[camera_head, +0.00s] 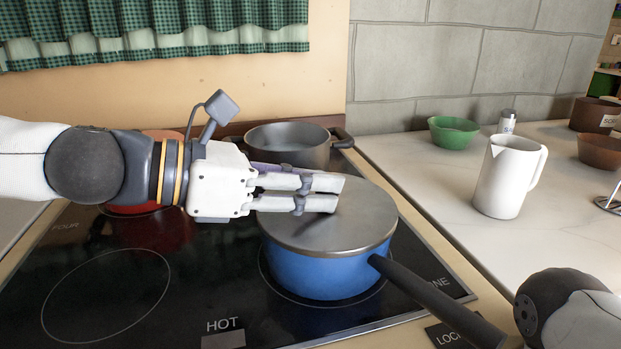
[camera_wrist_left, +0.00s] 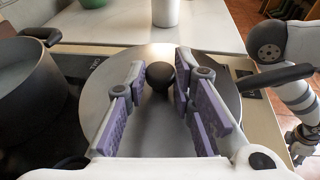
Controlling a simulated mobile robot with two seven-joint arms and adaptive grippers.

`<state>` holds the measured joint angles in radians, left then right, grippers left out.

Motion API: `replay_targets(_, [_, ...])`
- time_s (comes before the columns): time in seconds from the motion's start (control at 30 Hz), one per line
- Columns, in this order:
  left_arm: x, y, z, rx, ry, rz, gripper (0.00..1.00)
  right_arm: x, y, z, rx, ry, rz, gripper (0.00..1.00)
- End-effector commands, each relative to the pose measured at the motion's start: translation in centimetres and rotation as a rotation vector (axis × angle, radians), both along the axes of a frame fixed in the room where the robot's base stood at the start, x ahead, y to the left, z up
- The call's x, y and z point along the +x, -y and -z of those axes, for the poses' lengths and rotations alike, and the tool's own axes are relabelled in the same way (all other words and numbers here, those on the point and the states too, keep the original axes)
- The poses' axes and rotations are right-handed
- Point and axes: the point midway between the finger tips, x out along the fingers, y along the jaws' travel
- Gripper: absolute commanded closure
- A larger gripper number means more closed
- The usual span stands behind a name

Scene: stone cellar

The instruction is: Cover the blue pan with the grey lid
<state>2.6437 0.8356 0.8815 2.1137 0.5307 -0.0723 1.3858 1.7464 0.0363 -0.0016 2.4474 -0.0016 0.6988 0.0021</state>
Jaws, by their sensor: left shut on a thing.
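The blue pan (camera_head: 318,275) stands on the front right ring of the black hob, its long black handle (camera_head: 432,300) pointing toward the lower right. The flat grey lid (camera_head: 345,232) lies level over the pan's top and hides its inside. No clear gap shows between lid and rim. My left gripper (camera_head: 338,193) reaches in from the left just above the lid. In the left wrist view its purple-padded fingers (camera_wrist_left: 158,95) are on either side of the lid's dark round knob (camera_wrist_left: 160,77), shut on it.
A dark grey pot (camera_head: 287,147) stands behind the pan, and a red pot (camera_head: 133,208) is partly hidden behind my left arm. On the right counter are a white jug (camera_head: 506,180), a green bowl (camera_head: 454,134) and brown pots. The front left ring is clear.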

Motion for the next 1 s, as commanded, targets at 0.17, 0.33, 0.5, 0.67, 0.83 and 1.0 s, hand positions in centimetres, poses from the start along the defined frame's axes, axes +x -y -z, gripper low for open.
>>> replay_targets(0.17, [0.0, 0.0, -0.1, 0.000, 0.001, 0.000, 0.66, 0.0, 0.0, 0.0, 0.000, 0.001, 0.000, 0.64])
replay_targets(0.33, [0.0, 0.0, -0.1, -0.001, 0.000, 0.000, 0.53, 0.0, 0.0, 0.0, 0.000, 0.001, 0.000, 0.64])
replay_targets(0.5, [0.0, -0.1, 0.0, 0.000, 0.000, 0.000, 0.53, 0.0, 0.0, 0.0, 0.000, 0.001, 0.000, 0.64])
replay_targets(0.67, [-0.7, -1.7, -0.7, 0.001, 0.005, -0.003, 0.53, 0.0, 0.0, 0.0, 0.000, 0.001, 0.000, 0.64])
replay_targets(0.83, [-2.2, -4.7, -1.8, -0.003, 0.005, -0.001, 0.53, 0.0, 0.0, 0.0, 0.000, 0.001, 0.000, 0.64])
replay_targets(1.0, [-2.9, -5.9, -2.2, -0.004, 0.002, 0.002, 0.53, 0.0, 0.0, 0.0, 0.000, 0.001, 0.000, 0.64])
